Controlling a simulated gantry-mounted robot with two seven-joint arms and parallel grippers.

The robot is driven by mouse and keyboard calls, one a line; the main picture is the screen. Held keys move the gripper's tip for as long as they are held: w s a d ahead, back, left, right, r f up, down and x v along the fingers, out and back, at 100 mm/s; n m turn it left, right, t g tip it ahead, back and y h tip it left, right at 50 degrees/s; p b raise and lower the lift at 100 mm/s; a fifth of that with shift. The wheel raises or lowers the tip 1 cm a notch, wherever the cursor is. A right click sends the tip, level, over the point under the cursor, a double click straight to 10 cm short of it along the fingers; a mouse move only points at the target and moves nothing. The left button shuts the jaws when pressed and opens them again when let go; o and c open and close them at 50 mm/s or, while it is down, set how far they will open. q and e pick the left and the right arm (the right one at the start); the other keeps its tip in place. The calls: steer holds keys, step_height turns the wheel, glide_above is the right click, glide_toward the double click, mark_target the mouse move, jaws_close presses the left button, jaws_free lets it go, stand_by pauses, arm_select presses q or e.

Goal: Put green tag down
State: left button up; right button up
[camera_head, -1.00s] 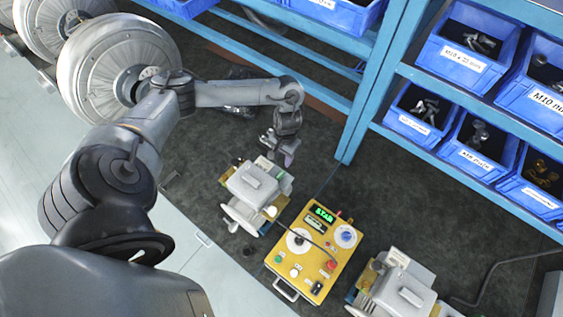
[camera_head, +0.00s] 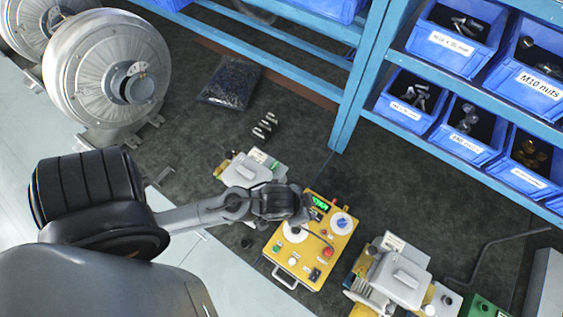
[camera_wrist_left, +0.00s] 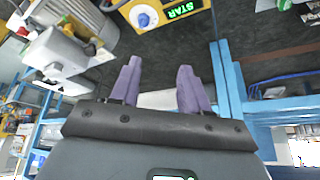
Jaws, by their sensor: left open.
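I cannot make out a green tag for certain in either view. My left gripper (camera_head: 312,214) is over the back left part of the yellow control box (camera_head: 300,262), partly hidden by its own wrist. In the left wrist view its two purple fingers (camera_wrist_left: 160,88) stand apart with nothing visibly gripped between them. The yellow box has a green lit display (camera_head: 320,203), knobs and buttons. The box also shows at the top of the left wrist view (camera_wrist_left: 165,10), beyond the fingertips. My right gripper is not in view.
A grey motor unit (camera_head: 247,172) stands left of the box, partly behind my arm; another (camera_head: 398,280) stands to the right. Several small metal parts (camera_head: 265,127) and a dark bag (camera_head: 231,82) lie behind. Blue shelving (camera_head: 352,105) with bins borders the dark mat.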

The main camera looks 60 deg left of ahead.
arm_select(q)
steer(key=s+a+g, duration=0.1)
steer(key=s+a, duration=0.2)
steer(key=s, duration=0.2)
steer(key=shift+s+a+r+g, duration=0.2)
steer(key=shift+s+r+g, duration=0.2)
stand_by(0.9)
